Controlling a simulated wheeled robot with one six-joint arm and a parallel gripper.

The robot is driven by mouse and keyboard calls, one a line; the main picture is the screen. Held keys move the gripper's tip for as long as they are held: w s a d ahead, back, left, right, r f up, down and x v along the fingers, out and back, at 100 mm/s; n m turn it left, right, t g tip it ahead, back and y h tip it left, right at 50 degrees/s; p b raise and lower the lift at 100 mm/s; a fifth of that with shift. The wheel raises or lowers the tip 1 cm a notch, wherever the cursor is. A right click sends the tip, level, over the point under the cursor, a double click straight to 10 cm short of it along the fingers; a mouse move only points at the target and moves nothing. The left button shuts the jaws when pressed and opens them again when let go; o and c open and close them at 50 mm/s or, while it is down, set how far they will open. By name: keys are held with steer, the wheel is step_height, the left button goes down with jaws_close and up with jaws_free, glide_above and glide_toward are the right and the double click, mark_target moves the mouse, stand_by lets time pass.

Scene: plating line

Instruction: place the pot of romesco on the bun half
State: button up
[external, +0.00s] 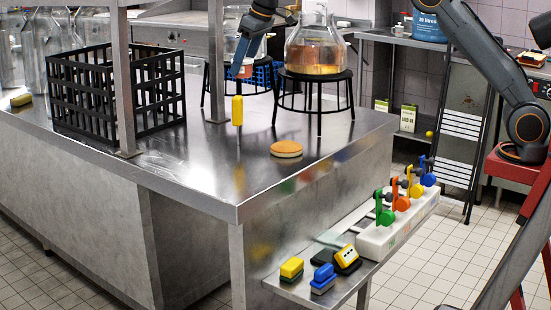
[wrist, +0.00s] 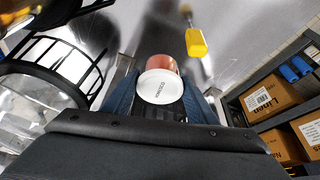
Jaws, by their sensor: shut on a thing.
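The pot of romesco (wrist: 158,86) is a small reddish pot with a white lettered lid. In the wrist view it sits between the blue fingers of my gripper (wrist: 158,101), which is shut on it. In the external view my gripper (external: 244,62) holds the pot (external: 243,72) above the steel counter, left of the glass vessel. The bun half (external: 286,149) lies on the counter near its front right corner, lower and to the right of my gripper. The bun half does not show in the wrist view.
A yellow-handled tool (external: 237,110) stands upright on the counter beside the pot; it also shows in the wrist view (wrist: 195,42). A black ring stand (external: 314,75) bears a glass vessel (external: 316,48) of amber liquid. A black crate (external: 95,95) stands left. Counter around the bun is clear.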

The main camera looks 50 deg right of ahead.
steer(key=s+a+m+p, duration=0.15)
steer(key=s+p, duration=0.45)
steer(key=s, duration=1.1)
steer(key=p, duration=0.2)
glide_toward(281, 142)
steer(key=shift+w+a, duration=0.3)
steer(key=shift+w, duration=0.5)
steer(key=shift+f+p, duration=0.3)
steer(key=shift+f, duration=1.95)
steer(key=shift+f, duration=0.2)
steer(key=o, duration=1.1)
